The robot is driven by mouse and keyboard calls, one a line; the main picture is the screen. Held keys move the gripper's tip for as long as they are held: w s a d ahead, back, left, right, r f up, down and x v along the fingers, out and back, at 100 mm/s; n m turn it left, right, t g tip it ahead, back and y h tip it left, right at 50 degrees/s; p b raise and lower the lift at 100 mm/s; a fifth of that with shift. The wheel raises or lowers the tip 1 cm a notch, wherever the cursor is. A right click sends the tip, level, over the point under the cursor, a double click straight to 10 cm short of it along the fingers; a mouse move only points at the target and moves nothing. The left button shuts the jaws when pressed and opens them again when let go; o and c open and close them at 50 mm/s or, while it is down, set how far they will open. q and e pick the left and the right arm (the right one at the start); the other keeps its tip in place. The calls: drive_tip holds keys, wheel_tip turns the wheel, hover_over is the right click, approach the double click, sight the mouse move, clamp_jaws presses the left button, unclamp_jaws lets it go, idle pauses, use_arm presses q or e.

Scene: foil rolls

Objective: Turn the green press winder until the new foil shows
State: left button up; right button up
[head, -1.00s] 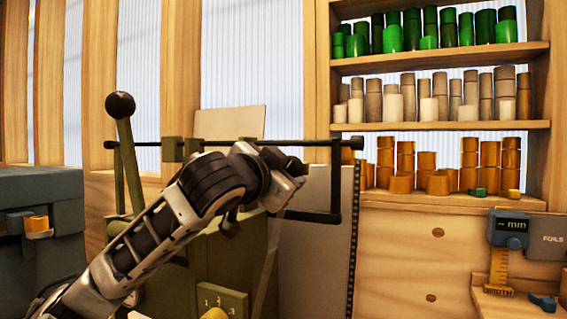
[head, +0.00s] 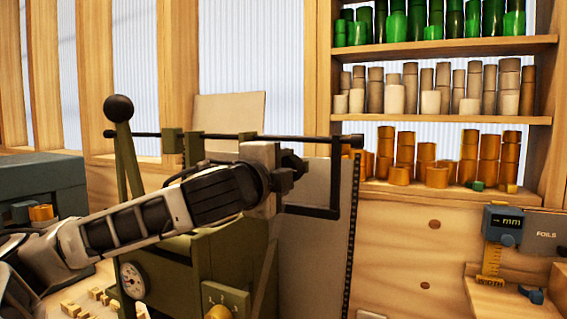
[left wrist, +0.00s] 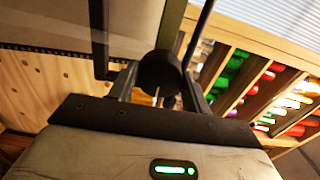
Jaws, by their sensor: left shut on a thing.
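The green press (head: 235,260) stands at centre left, with a dial and a numbered plate on its front. A black rod runs across its top, and the winder's cranked black handle (head: 322,212) hangs down at the right end. My left gripper (head: 287,180) is at the handle's left end. In the left wrist view my gripper (left wrist: 165,85) is shut around a round black grip (left wrist: 158,70), seen nearly end-on. A grey sheet (head: 305,245) with a dark perforated edge hangs behind the handle. I cannot tell whether it is the new foil. My right gripper is not in view.
A shelf (head: 440,120) of green, beige and orange rolls stands at the back right. A digital gauge (head: 503,225) is at the far right. A black-knobbed lever (head: 118,108) rises left of the press. A blue-grey box (head: 40,185) is at the left.

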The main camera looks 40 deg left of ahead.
use_arm(q)
drive_tip(key=shift+m+p, duration=0.4)
drive_tip(key=shift+m, duration=0.7)
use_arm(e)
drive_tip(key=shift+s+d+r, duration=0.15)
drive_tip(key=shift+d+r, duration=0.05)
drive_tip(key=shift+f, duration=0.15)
use_arm(q)
drive_tip(key=o, duration=1)
drive_tip(key=shift+c, duration=0.2)
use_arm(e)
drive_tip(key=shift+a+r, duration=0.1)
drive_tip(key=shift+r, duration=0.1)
